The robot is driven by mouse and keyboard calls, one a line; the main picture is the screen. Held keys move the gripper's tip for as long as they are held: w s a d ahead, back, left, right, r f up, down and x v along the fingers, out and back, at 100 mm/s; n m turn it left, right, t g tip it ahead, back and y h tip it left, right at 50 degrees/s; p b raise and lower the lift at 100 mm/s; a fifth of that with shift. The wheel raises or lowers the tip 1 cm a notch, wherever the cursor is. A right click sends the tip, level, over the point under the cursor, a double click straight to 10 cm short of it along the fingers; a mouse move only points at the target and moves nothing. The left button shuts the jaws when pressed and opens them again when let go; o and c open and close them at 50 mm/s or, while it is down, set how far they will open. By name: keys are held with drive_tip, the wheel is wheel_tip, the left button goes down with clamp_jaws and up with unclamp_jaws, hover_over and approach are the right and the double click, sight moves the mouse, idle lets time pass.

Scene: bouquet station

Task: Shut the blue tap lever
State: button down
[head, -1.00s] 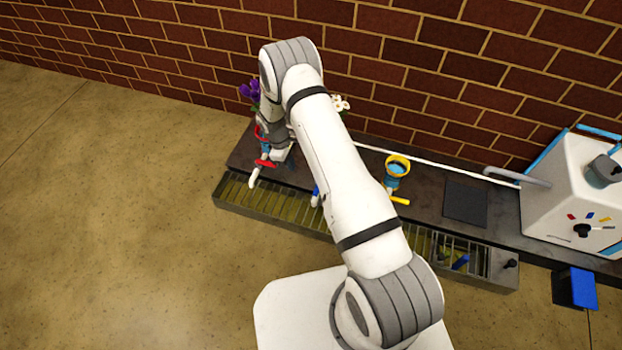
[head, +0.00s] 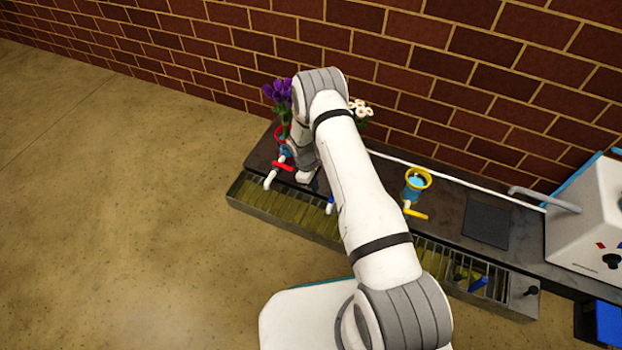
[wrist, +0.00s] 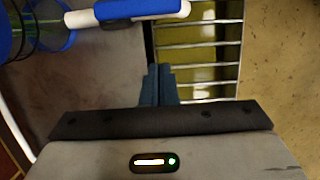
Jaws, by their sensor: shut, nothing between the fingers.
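The blue tap lever (wrist: 130,9) shows at the top of the wrist view, lying along its white spout (wrist: 78,20). In the head view only a small blue part of the lever (head: 331,204) shows beside my arm, which hides the rest of that tap. My gripper (wrist: 160,84) is shut and empty. In the wrist view its fingertips are below the lever and spout, apart from them, over the counter's edge by the grate. In the head view my fingertips are hidden behind my arm.
A blue-banded vase (wrist: 50,25) stands at the wrist view's top left. The red lever (head: 283,167) is left of my arm; the yellow lever (head: 415,213) is right of it. A slatted drain trough (head: 285,205) runs along the counter's front. A white machine (head: 585,225) stands right.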

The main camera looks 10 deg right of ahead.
drive_tip(key=shift+s+d+f+b, duration=0.25)
drive_tip(key=shift+s+d, duration=0.35)
drive_tip(key=shift+d, duration=0.3)
drive_tip(key=shift+s+d+f+b, duration=0.15)
drive_tip(key=shift+s+d+b, duration=0.15)
drive_tip(key=shift+s+d, duration=0.45)
drive_tip(key=shift+w+d, duration=0.1)
drive_tip(key=shift+w, duration=0.05)
